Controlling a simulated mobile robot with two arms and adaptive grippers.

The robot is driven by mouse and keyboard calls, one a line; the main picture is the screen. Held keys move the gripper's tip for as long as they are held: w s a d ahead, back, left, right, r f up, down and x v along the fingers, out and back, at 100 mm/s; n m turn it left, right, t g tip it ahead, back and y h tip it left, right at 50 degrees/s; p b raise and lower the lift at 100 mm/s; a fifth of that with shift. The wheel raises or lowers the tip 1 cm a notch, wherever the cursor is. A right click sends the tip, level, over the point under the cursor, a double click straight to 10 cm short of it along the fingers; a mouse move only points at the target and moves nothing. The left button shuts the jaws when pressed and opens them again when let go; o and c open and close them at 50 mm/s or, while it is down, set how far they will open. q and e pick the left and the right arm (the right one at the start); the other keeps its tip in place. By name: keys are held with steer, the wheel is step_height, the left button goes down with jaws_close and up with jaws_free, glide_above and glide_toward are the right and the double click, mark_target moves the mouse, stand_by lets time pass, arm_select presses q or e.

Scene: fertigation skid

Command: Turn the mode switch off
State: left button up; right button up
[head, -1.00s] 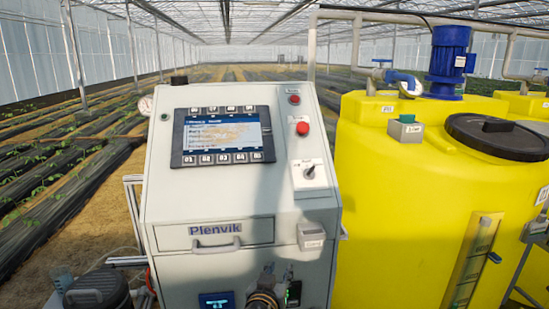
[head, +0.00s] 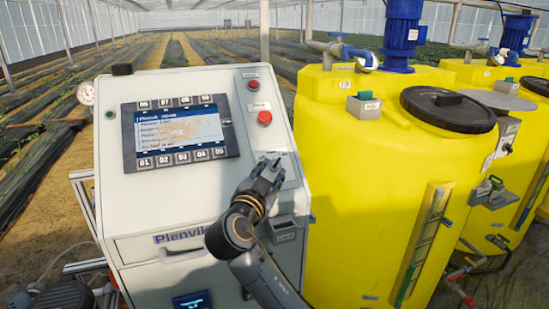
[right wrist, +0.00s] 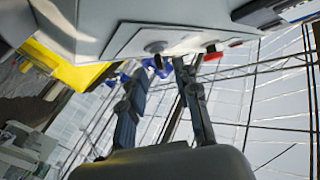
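The mode switch (right wrist: 155,47) is a small knob on a pale plate (right wrist: 128,40) in the right wrist view. In the head view my right gripper covers the knob, and only part of the plate (head: 292,170) shows. My right gripper (head: 269,163) is in front of that plate, on the right side of the grey control cabinet (head: 135,205). How the knob points is too small to tell. My left gripper is not in view.
A red button (head: 265,117) sits above the switch plate, with a smaller red one (head: 252,85) higher up. A lit screen (head: 180,125) with keys is to the left. A yellow tank (head: 365,200) stands close on the right. A drawer handle (head: 180,252) projects below.

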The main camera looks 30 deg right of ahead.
mark_target(275, 166)
steer(key=shift+p+x, duration=0.4)
steer(key=shift+x, duration=0.8)
steer(key=shift+w+d, duration=0.3)
steer(key=shift+d, duration=0.15)
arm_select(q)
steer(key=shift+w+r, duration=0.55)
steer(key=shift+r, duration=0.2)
arm_select(e)
steer(key=c, duration=0.6)
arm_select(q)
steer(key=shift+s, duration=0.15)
arm_select(e)
jaws_close()
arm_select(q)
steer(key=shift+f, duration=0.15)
